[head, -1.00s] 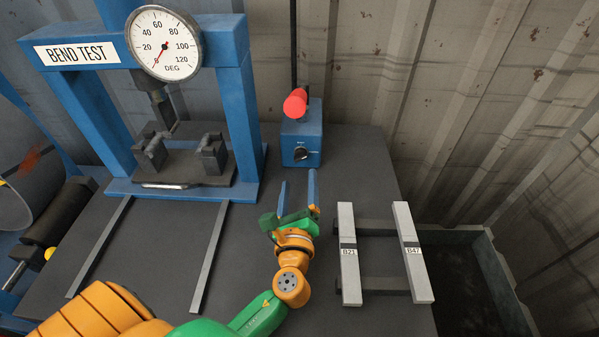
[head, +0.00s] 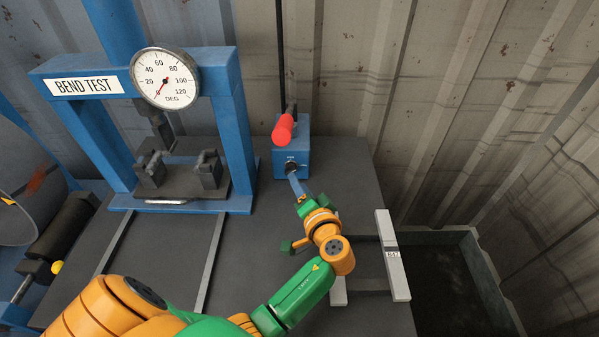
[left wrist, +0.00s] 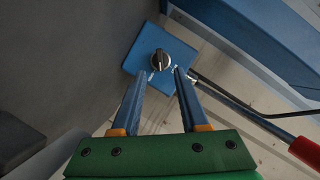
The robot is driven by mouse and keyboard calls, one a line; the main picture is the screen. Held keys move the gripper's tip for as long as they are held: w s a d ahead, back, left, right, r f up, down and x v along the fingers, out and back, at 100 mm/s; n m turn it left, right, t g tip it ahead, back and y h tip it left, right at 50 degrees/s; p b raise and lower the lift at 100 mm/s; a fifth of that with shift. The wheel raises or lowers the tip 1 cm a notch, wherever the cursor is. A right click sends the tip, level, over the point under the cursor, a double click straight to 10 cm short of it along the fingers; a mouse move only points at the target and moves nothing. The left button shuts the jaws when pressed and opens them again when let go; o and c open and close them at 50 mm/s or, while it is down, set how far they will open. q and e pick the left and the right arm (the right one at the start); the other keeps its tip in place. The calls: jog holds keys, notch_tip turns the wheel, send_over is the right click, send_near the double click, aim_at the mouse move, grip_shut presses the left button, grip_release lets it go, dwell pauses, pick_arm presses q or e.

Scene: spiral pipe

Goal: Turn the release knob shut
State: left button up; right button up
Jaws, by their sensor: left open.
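The release knob (left wrist: 160,60) is a round dark knob with a pale ridge, on the front of a blue box (head: 293,158) at the back of the table. In the head view my left gripper (head: 296,181) reaches up to the box, and its fingers partly hide the knob. In the left wrist view my left gripper (left wrist: 165,75) is open, with its fingertips close to either side of the knob; whether they touch it I cannot tell. My right gripper is not in view.
A red-handled lever (head: 283,128) sticks out above the knob. The blue bend test frame (head: 235,120) with its dial (head: 166,78) stands to the left. Pale bars, one a marked bar (head: 393,255), lie on rails at the right, beside a dark bin (head: 470,240).

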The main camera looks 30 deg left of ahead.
aim_at(290, 171)
pick_arm(q)
jog(key=x, duration=0.5)
jog(key=shift+a, duration=0.1)
grip_shut()
jog(key=n, duration=0.1)
jog(key=n+h, duration=0.1)
jog(key=shift+s+a+r+n+h, duration=0.1)
jog(key=shift+r+n+h, duration=0.05)
jog(key=shift+n+h, duration=0.15)
jog(key=shift+r+n+t+h+p, duration=0.1)
jog(key=shift+n+t+h+p, duration=0.25)
jog(key=shift+n+h, duration=0.4)
jog(key=shift+s+a+n+t+h+p, duration=0.1)
jog(key=shift+n+t+h+p, duration=0.25)
jog(key=shift+n, duration=0.5)
jog(key=shift+s+a+n+t+h+p, duration=0.15)
jog(key=shift+n+t+h+p, duration=0.2)
jog(key=shift+n, duration=0.45)
jog(key=shift+w, duration=0.1)
